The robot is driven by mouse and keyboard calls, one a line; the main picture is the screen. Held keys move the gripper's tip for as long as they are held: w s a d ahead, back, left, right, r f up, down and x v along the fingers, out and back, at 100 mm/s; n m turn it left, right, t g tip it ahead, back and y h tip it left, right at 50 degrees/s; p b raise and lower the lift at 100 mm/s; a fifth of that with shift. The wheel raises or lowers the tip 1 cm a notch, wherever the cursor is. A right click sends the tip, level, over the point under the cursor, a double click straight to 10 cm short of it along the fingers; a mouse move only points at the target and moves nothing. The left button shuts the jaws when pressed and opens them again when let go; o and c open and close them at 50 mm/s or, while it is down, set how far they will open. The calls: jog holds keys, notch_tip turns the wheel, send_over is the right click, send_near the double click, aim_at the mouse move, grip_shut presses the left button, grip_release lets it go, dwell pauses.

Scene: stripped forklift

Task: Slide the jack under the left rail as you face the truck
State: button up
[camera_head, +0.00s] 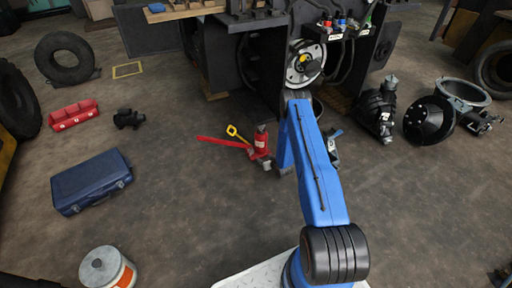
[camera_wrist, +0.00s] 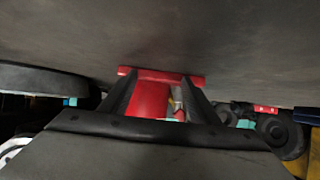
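The red jack (camera_head: 261,143) stands upright on the floor in front of the truck, short of its dark frame. Its red handle (camera_head: 222,142) points left. The truck's left rail (camera_head: 217,62) is the dark frame side behind the jack, to its left. My gripper (camera_head: 272,164) is low at the jack's right side, partly hidden by my blue arm. In the wrist view, its two dark fingers (camera_wrist: 160,84) stand apart on either side of the red jack body (camera_wrist: 150,96). Whether both fingers press on it cannot be told.
A yellow-handled tool (camera_head: 236,133) shows beside the jack. Black and grey parts (camera_head: 378,110) stand right of the truck. A blue case (camera_head: 91,181), a red tray (camera_head: 73,115) and tyres (camera_head: 65,58) are left. Floor left of the handle is clear.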

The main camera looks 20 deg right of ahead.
jog(key=shift+w+a, duration=0.2)
jog(key=shift+w, duration=5.1)
jog(key=shift+s+d+r, duration=0.1)
jog(key=shift+s, duration=1.95)
jog(key=shift+s+d+r, duration=0.1)
jog(key=shift+s, duration=1.95)
notch_tip(320, 180, up, 34)
jog(key=shift+r, duration=0.2)
